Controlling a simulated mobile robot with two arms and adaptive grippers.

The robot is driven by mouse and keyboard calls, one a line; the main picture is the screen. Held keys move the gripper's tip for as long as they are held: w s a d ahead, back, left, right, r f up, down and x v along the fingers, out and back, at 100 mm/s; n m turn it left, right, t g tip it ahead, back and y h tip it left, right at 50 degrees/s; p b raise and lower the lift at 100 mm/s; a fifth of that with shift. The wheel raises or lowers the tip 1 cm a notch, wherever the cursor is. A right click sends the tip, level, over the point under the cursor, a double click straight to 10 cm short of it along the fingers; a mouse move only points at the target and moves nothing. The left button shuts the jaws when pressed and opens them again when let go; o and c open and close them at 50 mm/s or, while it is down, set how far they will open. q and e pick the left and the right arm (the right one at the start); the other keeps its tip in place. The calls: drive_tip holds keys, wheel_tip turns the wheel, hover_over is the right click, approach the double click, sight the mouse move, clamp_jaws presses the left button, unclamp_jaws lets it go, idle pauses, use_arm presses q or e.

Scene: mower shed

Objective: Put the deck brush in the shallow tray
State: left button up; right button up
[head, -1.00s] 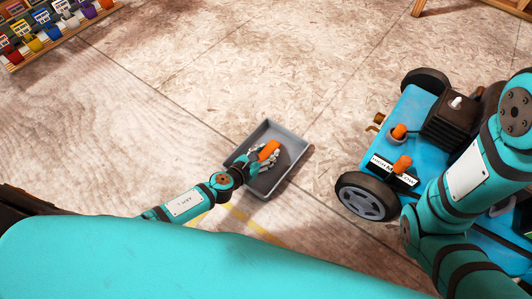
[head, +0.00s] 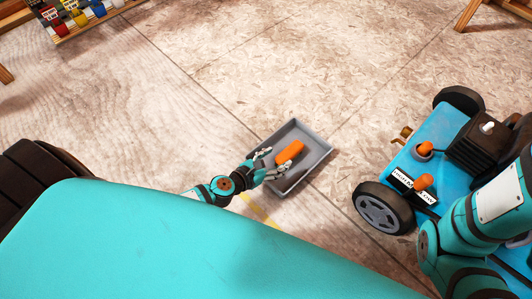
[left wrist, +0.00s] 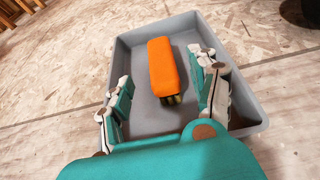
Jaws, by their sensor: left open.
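The deck brush, an orange block with dark bristles at its near end, lies inside the shallow tray; its orange top shows in the head view (head: 289,152) and in the left wrist view (left wrist: 163,66). The grey shallow tray (head: 322,158) sits on the floor, and its rim shows in the left wrist view (left wrist: 122,62). My left gripper (head: 276,161) is open at the tray's near side, its fingers spread to either side of the brush and apart from it. It also shows in the left wrist view (left wrist: 164,92). My right gripper is out of view.
A blue mower (head: 425,165) with black wheels stands to the right of the tray, partly behind my right arm. A rack of colourful containers (head: 80,18) is at the upper left. The wooden floor between them is clear.

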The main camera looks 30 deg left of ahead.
use_arm(q)
drive_tip(key=v, duration=0.5)
drive_tip(key=shift+w, duration=0.1)
